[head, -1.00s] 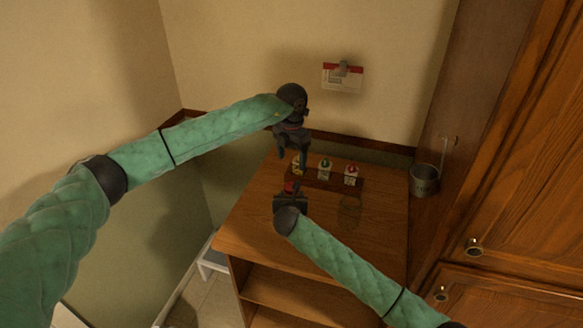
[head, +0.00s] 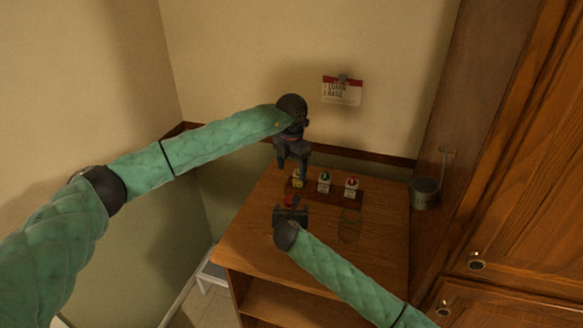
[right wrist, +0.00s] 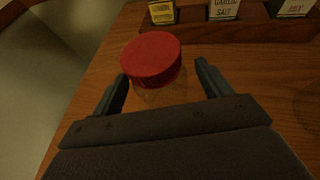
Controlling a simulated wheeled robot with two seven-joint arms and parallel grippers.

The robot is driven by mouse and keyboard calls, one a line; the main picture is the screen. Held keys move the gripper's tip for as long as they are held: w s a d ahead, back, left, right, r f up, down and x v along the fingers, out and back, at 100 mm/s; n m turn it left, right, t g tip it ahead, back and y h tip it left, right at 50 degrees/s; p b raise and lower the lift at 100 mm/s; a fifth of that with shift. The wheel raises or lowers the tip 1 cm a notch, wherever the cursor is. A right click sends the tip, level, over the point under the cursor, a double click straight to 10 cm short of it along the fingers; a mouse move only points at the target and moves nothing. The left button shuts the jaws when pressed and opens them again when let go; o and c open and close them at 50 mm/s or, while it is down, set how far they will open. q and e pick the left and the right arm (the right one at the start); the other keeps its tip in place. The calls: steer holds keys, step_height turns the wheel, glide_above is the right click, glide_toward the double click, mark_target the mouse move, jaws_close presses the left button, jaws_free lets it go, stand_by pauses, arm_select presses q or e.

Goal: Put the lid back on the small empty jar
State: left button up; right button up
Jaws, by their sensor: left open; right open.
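A small clear jar (right wrist: 160,96) stands on the wooden counter with a red lid (right wrist: 150,58) on top of it. I cannot tell whether the lid is fully seated. The red lid also shows in the head view (head: 289,201), partly hidden by my right gripper. My right gripper (right wrist: 157,82) is open, with one finger on each side of the jar below the lid; contact is not clear. My left gripper (head: 293,171) is open and empty, above the counter behind the red lid, in front of the left end of the spice rack.
A dark wooden rack (head: 337,194) with several labelled spice jars stands at the back. A clear, glass-like object (head: 350,226) stands on the right of the counter (head: 375,245). A metal cup (head: 425,194) hangs at the right. A card (head: 342,92) is clipped to the wall.

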steer(key=b+v, duration=0.2)
steer(key=v, duration=0.3)
steer(key=shift+s, duration=0.45)
steer(key=shift+s+r+b, duration=0.35)
steer(key=shift+s, duration=0.2)
